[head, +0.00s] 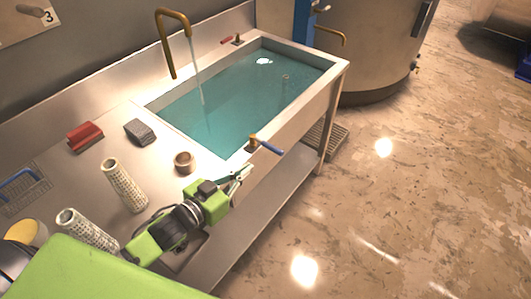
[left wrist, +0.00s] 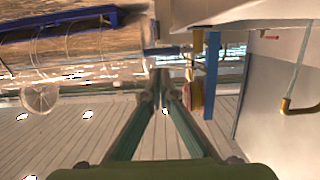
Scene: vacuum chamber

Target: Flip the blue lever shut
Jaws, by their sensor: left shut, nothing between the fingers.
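The blue lever (head: 270,147) is on a brass valve body (head: 253,142) at the front near corner of the sink. Its blue handle sticks out past the sink's front edge, over the floor side. My left gripper (head: 243,171) is shut and empty, just below and left of the lever in the head view, with a small apparent gap. In the left wrist view its fingers (left wrist: 162,88) are together with nothing between them. Blue parts show there, but I cannot tell whether one is the lever. My right gripper is not in view.
The sink (head: 340,66) holds water, with a stream falling from a brass tap (head: 172,40). A red-handled valve (head: 232,40) is at its back corner. A brass cup (head: 184,162), grey block (head: 140,132), red block (head: 85,137) and white perforated cylinders (head: 124,185) are on the counter.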

